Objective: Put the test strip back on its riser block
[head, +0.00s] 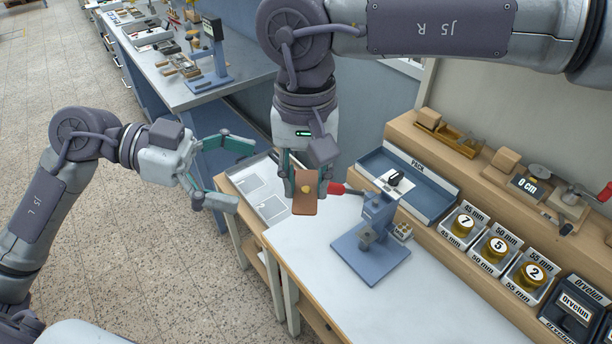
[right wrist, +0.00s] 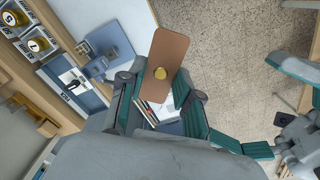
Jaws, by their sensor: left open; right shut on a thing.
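The test strip looks to be the brown, leather-like rectangle with a gold round mark (head: 305,205) in the head view. My right gripper (head: 307,184) is shut on it and holds it above the left part of the white worktop. In the right wrist view the strip (right wrist: 168,48) sticks out beyond the green fingers. My left gripper (head: 237,174) is open and empty, left of the strip and apart from it. Small wooden blocks sit on the back shelf, one at the left (head: 429,117) and one further right (head: 507,159); I cannot tell which is the riser block.
A blue press with a red-handled lever (head: 376,220) stands on the white worktop (head: 330,300). Behind it are a blue tray marked PACK (head: 440,192) and labelled bins with gold rolls (head: 497,249). A pale tray (head: 262,190) lies at the left. The front worktop is clear.

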